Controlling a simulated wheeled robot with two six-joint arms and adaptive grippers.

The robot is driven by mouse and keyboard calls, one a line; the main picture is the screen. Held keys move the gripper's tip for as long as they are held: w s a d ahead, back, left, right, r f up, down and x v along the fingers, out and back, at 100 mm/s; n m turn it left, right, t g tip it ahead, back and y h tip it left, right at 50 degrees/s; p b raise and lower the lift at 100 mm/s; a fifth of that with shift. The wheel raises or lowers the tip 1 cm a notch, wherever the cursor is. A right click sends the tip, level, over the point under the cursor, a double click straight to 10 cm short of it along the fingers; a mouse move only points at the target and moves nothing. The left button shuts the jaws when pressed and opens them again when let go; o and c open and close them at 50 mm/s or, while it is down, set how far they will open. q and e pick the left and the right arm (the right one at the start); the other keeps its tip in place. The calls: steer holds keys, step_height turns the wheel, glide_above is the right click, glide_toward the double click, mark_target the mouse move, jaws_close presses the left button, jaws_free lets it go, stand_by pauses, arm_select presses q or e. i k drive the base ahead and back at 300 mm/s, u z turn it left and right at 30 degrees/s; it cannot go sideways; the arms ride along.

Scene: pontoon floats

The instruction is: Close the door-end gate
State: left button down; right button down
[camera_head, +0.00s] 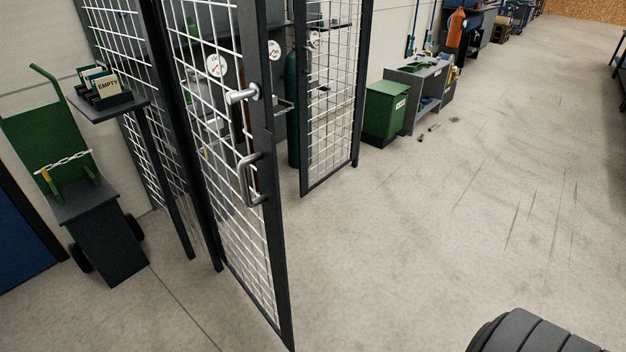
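Two mesh gates with dark frames and white wire show at a cage on the left. The far gate (303,150) also stands out at an angle, beyond an open gap. I cannot tell from this view which one is the door-end gate. Neither of my grippers is in view.
A green hand truck (50,130) and a small stand with an "EMPTY" sign (108,87) are left of the gates. A green bin (385,112) and grey shelf unit (428,80) stand beyond. The concrete floor (440,220) to the right is mostly clear.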

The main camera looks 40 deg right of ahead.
mark_target(252, 17)
steer(key=z, duration=0.55)
steer(key=i, duration=1)
steer(key=z, duration=1.4)
steer(key=k, duration=0.55)
steer(key=z, duration=0.05)
